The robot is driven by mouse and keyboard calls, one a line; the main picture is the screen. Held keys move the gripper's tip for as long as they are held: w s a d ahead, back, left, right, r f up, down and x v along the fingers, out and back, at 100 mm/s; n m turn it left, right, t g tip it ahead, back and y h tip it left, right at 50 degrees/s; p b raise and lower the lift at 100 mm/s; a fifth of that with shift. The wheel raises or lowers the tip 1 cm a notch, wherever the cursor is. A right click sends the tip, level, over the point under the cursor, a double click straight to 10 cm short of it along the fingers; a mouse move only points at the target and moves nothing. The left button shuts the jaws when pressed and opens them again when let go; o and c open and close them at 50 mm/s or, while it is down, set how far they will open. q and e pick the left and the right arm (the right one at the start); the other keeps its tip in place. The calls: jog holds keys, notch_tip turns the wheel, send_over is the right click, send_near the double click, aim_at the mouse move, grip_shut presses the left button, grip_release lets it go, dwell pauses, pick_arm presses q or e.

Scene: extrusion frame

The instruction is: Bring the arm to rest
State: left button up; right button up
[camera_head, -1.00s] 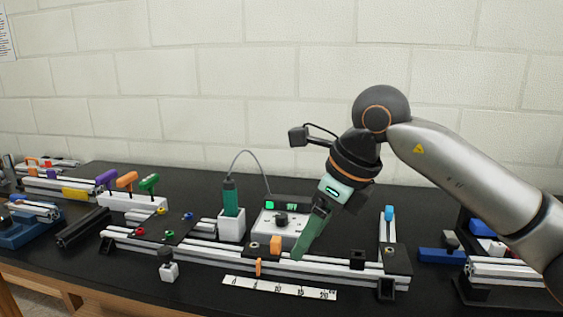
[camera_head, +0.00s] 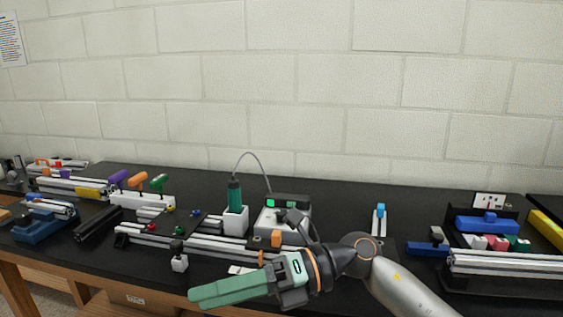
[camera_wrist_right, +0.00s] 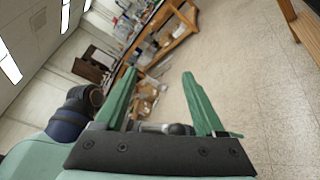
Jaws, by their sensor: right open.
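My right gripper (camera_head: 196,296) is in front of the bench in the head view, its green fingers pointing left. It is above and in front of the extrusion frame (camera_head: 205,246) and covers part of it. In the right wrist view the two green fingers (camera_wrist_right: 162,88) are spread apart with nothing between them; floor and a distant bench show beyond. My left gripper is not in view.
The black bench top (camera_head: 345,205) holds a green driver (camera_head: 235,196) in a white holder, a control box, and T-handled tools (camera_head: 138,184) in a rack. A blue bin (camera_head: 488,224) and rails (camera_head: 505,264) stand at the right. A block wall is behind.

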jog(key=w+d+f+m+t+y+p, duration=0.1)
jog(key=w+d+m+t+y, duration=0.2)
jog(key=m+t, duration=0.6)
jog(key=w+d+f+m+t+y+p, duration=0.1)
jog(key=w+d+m+t+y+p, duration=0.15)
jog(key=m+t, duration=0.55)
jog(key=w+d+f+m+t+h, duration=0.1)
jog(key=d+f+m+t+h, duration=0.1)
jog(key=d+f+m+h, duration=0.45)
jog(key=w+d+f+m+t+h, duration=0.1)
jog(key=d+f+m+t+h, duration=0.25)
jog(key=m, duration=0.65)
jog(key=s+d+f+m+g+h+p, duration=0.1)
jog(key=s+d+f+m+g+h, duration=0.3)
jog(key=s+f, duration=0.6)
jog(key=s+d+f+m+g+h+p, duration=0.1)
jog(key=s+d+f+m+g+h, duration=0.4)
jog(key=s+f, duration=0.4)
notch_tip(320, 180, down, 6)
jog(key=shift+s+d+r+m+p, duration=0.1)
jog(key=shift+s+d+m+p, duration=0.25)
jog(key=shift+d+m, duration=0.2)
